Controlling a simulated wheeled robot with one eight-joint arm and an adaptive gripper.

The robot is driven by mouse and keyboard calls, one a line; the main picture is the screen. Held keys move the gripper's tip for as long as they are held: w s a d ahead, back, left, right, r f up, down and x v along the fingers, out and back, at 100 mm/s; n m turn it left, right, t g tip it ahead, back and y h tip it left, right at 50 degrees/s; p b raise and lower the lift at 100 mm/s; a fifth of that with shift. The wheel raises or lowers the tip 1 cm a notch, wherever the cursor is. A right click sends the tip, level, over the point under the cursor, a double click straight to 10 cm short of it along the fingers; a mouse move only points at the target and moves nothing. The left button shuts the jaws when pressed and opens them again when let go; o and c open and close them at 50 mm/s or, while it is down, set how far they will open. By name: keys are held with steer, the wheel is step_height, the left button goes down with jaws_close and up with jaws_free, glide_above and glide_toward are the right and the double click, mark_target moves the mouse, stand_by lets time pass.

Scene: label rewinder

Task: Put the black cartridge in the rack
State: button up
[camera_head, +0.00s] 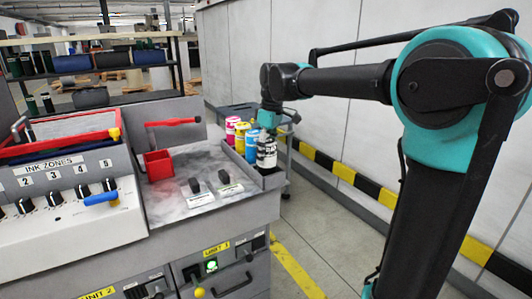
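The black cartridge (266,155), a small cylinder with a black and white label, is upright at the right end of a row of cartridges. The row stands along the right edge of the machine top, in what looks like the rack (268,179), whose dark front part shows below the black cartridge. My gripper (268,130) points down right at the top of the black cartridge. Its fingers are too small and dark to tell whether they are closed on it. Whether the cartridge's base is seated is also unclear.
Magenta (231,130), yellow (240,138) and blue (252,146) cartridges stand close beside the black one. A red box (158,165) and two dark knobs are on the machine top to the left. A grey wall with a striped band (345,173) is behind my arm.

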steer(key=o, duration=0.3)
